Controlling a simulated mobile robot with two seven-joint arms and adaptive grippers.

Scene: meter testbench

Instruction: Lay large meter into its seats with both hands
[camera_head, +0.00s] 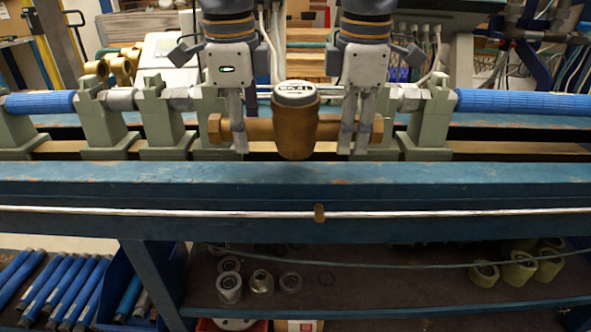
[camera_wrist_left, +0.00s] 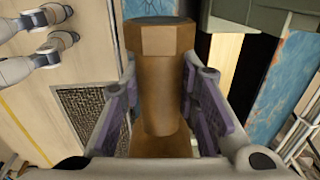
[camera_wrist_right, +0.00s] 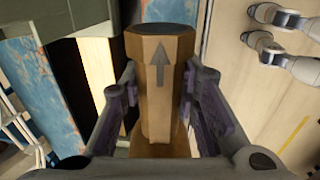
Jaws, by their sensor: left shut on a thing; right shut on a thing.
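The large brass meter (camera_head: 296,127) hangs level at the middle of the bench, its round grey-white dial cap on top. My left gripper (camera_head: 240,148) is shut on the meter's left pipe end, inside its hex nut. My right gripper (camera_head: 355,148) is shut on the right pipe end. The left wrist view shows that pipe end (camera_wrist_left: 160,90) between the fingers; the right wrist view shows the other end (camera_wrist_right: 158,90) with an arrow on it. The green-grey seats (camera_head: 165,115) and (camera_head: 428,120) stand left and right of the meter. Whether the meter touches them is unclear.
Blue pipes (camera_head: 40,103) and (camera_head: 520,104) run into the outer stands at both sides. The blue front beam (camera_head: 300,180) crosses in front of the meter. Metal fittings (camera_head: 230,287) and blue rods (camera_head: 70,285) lie on the lower shelf.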

